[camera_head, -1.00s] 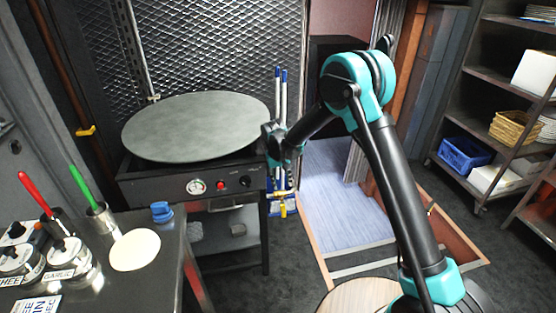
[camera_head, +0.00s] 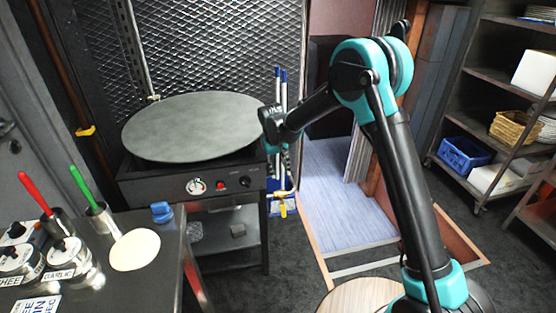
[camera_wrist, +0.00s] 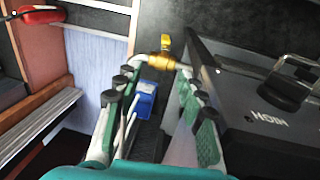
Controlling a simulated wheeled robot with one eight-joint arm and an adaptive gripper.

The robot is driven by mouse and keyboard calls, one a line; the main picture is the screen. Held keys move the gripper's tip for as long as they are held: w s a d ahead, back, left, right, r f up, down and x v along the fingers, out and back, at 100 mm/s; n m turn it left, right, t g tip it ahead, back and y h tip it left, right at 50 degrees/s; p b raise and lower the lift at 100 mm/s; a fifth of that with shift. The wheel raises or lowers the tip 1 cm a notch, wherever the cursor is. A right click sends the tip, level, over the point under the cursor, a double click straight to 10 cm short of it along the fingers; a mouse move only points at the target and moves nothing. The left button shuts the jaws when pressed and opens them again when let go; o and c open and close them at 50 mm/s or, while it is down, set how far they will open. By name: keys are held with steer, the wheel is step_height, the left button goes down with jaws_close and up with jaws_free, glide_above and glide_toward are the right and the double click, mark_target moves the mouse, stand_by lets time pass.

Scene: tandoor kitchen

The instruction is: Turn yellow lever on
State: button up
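A brass valve with a small upright yellow lever (camera_wrist: 165,42) shows in the wrist view, just beyond my fingertips. The valve body (camera_wrist: 160,61) lies across the gap between them. My gripper (camera_wrist: 157,82) is open and empty, its two green-padded fingers on either side of the view, apart from the lever. In the head view, brass-yellow parts (camera_head: 282,193) show small beside the griddle stand's right side, near my gripper, which is partly hard to make out. Another yellow handle-like piece (camera_head: 85,131) sits on the copper pipe at the left wall.
The griddle stand (camera_head: 235,172) with its round plate (camera_head: 190,125) is close to my gripper. A knob (camera_wrist: 285,92) marked HIGH shows at the right in the wrist view. A blue object (camera_wrist: 145,97) lies below between the fingers. A steel counter (camera_head: 165,250) stands at front left.

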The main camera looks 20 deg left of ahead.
steer(key=shift+s+a+r, duration=0.1)
steer(key=shift+a+r, duration=0.05)
steer(key=shift+r, duration=1.25)
steer(key=shift+s+a+r, duration=0.1)
steer(key=shift+a+r, duration=0.05)
steer(key=shift+r, duration=1.2)
